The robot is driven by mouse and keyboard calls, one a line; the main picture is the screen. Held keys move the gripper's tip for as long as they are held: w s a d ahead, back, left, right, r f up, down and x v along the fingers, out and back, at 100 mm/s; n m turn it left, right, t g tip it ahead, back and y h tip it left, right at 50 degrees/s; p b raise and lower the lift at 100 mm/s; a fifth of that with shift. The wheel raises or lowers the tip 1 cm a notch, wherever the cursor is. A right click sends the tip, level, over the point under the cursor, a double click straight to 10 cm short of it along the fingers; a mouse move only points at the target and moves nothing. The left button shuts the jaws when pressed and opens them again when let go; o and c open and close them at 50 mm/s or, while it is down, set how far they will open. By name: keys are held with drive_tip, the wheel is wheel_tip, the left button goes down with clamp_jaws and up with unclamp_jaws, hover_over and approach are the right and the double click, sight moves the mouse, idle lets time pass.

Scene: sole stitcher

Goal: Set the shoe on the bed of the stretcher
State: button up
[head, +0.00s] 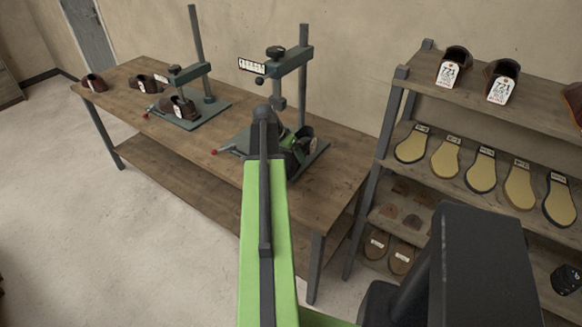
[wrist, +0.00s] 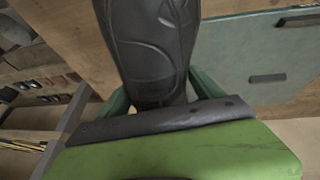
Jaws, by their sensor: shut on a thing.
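My gripper (head: 290,143) is shut on a dark shoe (wrist: 150,45). In the wrist view the shoe's dark, creased surface rises between the two teal fingers. In the head view part of the shoe (head: 305,132) shows beside the gripper, over the green base plate (head: 318,150) of the right-hand bench machine. My arm hides much of that plate, and I cannot tell whether the shoe touches it. The right machine (head: 290,62) has a post, an arm with a knob and a small label. The left machine (head: 187,72) is similar and has a brown shoe (head: 182,106) on its plate.
Both machines stand on a long wooden bench (head: 240,190). More brown shoes (head: 93,82) sit at its left end. A rack (head: 480,170) at right holds tagged shoes (head: 455,66), yellow soles (head: 445,158) and smaller pieces. Bare bench lies in front of the machines.

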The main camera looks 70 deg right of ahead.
sight(283, 152)
drive_tip(key=shift+f+b, duration=2.25)
drive_tip(key=shift+f, duration=0.1)
drive_tip(key=o, duration=2)
drive_tip(key=shift+r, duration=0.1)
drive_tip(key=shift+a+r+p, duration=0.1)
drive_tip(key=shift+r+p, duration=0.55)
drive_tip(key=shift+p, duration=0.05)
drive_tip(key=p+v, duration=1)
drive_tip(key=v, duration=0.1)
drive_tip(key=shift+a+r, duration=0.15)
drive_tip(key=shift+r, duration=0.1)
drive_tip(key=shift+f, duration=0.1)
